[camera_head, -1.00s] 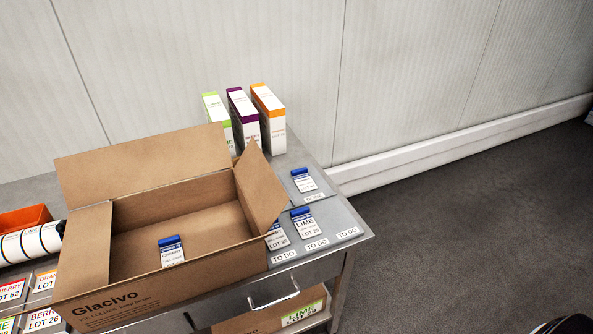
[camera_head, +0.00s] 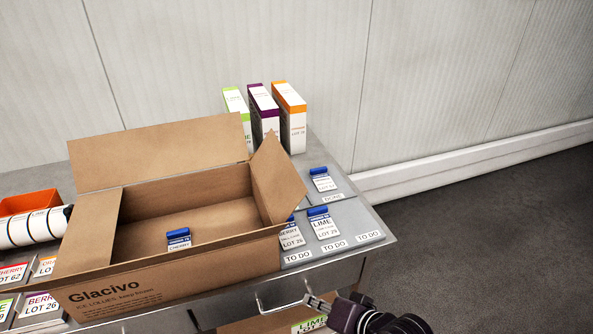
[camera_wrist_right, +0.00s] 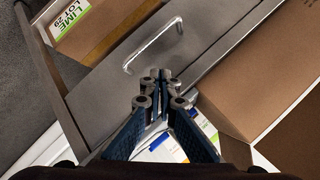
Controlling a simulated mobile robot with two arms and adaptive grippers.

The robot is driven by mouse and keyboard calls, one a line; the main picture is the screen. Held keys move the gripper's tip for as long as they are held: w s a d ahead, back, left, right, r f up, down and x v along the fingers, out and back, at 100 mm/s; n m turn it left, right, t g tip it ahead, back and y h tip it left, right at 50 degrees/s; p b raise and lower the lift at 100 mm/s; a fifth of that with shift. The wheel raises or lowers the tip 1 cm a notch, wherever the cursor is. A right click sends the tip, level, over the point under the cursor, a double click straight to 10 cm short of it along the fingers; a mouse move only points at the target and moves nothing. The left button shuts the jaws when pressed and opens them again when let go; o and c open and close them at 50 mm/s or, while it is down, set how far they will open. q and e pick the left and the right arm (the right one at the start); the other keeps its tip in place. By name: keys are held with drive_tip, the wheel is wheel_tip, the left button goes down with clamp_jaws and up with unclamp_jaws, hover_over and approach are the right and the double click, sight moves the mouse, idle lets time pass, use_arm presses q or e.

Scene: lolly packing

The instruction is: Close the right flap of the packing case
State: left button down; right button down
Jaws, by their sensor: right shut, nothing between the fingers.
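The packing case (camera_head: 190,273), brown cardboard marked "Glacivo", stands on the metal table with its top open. Its right flap (camera_head: 278,180) stands up and leans outward to the right. The back flap (camera_head: 160,152) stands up, and the left flap (camera_head: 88,235) lies about level over the left end. My right gripper (camera_head: 312,301) is shut and empty, in front of the table edge near the drawer handle, below and apart from the right flap. In the right wrist view its fingertips (camera_wrist_right: 160,76) show close together, with case cardboard (camera_wrist_right: 252,75) to their right. My left gripper is out of view.
Blue-topped cards (camera_head: 323,226) lie on "TO DO" spots right of the case. Several tall boxes (camera_head: 292,125) stand behind. A drawer handle (camera_head: 283,298) juts from the table front. An orange bin (camera_head: 28,203) and white roll (camera_head: 32,228) are at left.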

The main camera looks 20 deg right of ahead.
sight(274, 174)
drive_tip(key=w+d+r+m+t, duration=0.4)
drive_tip(key=w+r+m+t, duration=0.15)
drive_tip(key=r+m, duration=0.3)
drive_tip(key=w+d+r+m+t, duration=0.4)
drive_tip(key=w+r+m, duration=0.3)
drive_tip(key=r, duration=0.3)
drive_tip(key=w+a+r+p, duration=0.4)
drive_tip(key=w+a, duration=0.1)
drive_tip(key=w, duration=0.4)
drive_tip(key=shift+w+y, duration=0.3)
drive_tip(key=shift+w, duration=0.05)
drive_tip(key=shift+w+a, duration=0.1)
